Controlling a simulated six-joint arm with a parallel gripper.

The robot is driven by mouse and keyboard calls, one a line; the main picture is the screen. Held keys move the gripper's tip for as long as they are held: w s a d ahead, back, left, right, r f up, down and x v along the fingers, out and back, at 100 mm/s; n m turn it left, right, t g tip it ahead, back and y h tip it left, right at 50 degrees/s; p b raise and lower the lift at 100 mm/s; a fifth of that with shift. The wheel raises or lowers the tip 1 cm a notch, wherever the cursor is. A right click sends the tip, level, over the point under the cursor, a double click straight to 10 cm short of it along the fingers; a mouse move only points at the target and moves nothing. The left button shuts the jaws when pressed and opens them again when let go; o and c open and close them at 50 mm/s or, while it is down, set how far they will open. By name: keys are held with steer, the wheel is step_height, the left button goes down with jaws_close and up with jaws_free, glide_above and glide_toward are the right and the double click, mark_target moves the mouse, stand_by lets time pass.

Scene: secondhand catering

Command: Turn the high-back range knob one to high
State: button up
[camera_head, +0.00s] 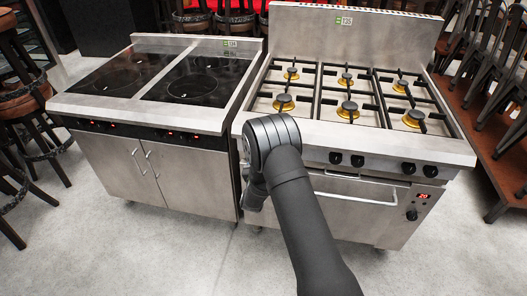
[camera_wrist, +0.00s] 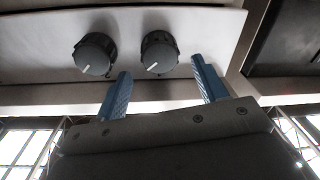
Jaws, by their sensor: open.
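The high-back range (camera_head: 365,25) is the steel gas cooker at right in the head view, with several burners and a row of black knobs (camera_head: 346,158) along its front. My arm hides the left end of that row. In the wrist view two dark round knobs show, an outer one (camera_wrist: 159,52) near the panel's end and another (camera_wrist: 95,55) to its left. Each has a pale pointer line. My gripper (camera_wrist: 160,66) is open and empty. Its blue fingers stand to either side below the outer knob, apparently apart from it. The head view does not show the fingers.
A steel cooker with a black glass top (camera_head: 192,89) stands close at left, with a narrow gap between. An oven handle (camera_head: 355,199) and another knob (camera_head: 411,214) sit lower on the range front. Stools and stacked chairs flank both sides. The floor in front is clear.

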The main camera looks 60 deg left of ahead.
steer(key=shift+x, duration=2.05)
steer(key=shift+c, duration=0.3)
steer(key=c, duration=0.9)
